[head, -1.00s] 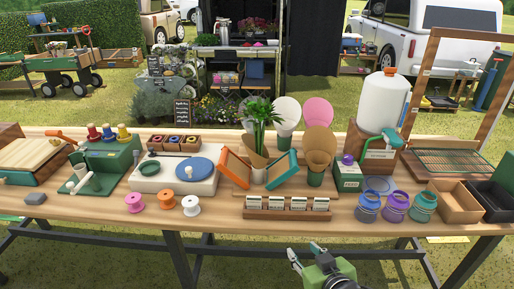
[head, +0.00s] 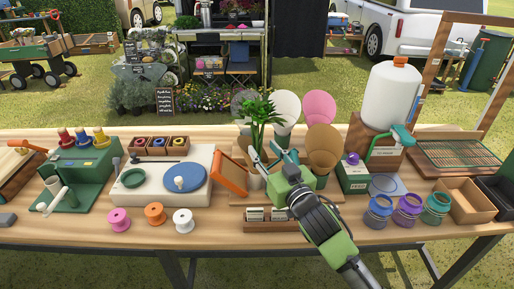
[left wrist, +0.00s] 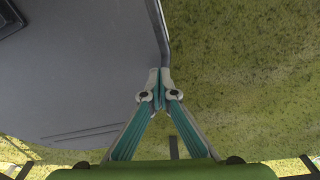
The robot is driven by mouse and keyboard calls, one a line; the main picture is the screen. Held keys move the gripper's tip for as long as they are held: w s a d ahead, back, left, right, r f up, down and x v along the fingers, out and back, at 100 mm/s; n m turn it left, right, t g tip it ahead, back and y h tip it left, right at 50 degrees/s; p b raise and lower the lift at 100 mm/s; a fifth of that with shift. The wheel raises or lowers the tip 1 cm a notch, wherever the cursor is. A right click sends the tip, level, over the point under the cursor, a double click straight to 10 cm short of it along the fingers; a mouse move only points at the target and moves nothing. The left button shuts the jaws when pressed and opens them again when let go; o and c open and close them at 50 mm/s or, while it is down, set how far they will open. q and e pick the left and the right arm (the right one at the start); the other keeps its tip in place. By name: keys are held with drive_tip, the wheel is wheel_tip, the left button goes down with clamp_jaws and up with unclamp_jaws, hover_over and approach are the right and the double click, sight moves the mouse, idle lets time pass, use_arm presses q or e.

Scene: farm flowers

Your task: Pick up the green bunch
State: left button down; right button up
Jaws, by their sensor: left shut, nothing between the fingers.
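The green bunch (head: 261,110) is a tuft of long green leaves standing upright in a pale holder (head: 256,182), near the middle of the table. My right gripper (head: 266,152) reaches over the table from the front right, its fingers just in front of the bunch's lower part. The fingers look spread, with nothing seen clamped between them. Whether they touch the stems I cannot tell. My left gripper (left wrist: 160,78) shows only in the left wrist view, its fingertips together and empty.
Seed packets in a rack (head: 256,218) lie in front, partly hidden by my arm. Spools (head: 155,213) and jars (head: 407,208) flank this area.

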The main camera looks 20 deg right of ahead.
sight(259, 143)
drive_tip(key=shift+w+r, duration=0.15)
drive_tip(key=shift+w, duration=0.35)
drive_tip(key=w, duration=0.1)
drive_tip(key=w+p, duration=0.1)
drive_tip(key=w, duration=0.1)
drive_tip(key=shift+w+a, duration=0.2)
drive_tip(key=shift+w, duration=0.1)
drive_tip(key=shift+w+a, duration=0.1)
drive_tip(key=shift+w, duration=0.3)
use_arm(q)
drive_tip(key=shift+w+d+r, duration=0.1)
drive_tip(key=shift+w+r, duration=0.2)
drive_tip(key=shift+w, duration=0.25)
drive_tip(key=shift+w+r, duration=0.25)
drive_tip(key=shift+w, duration=0.3)
use_arm(e)
clamp_jaws()
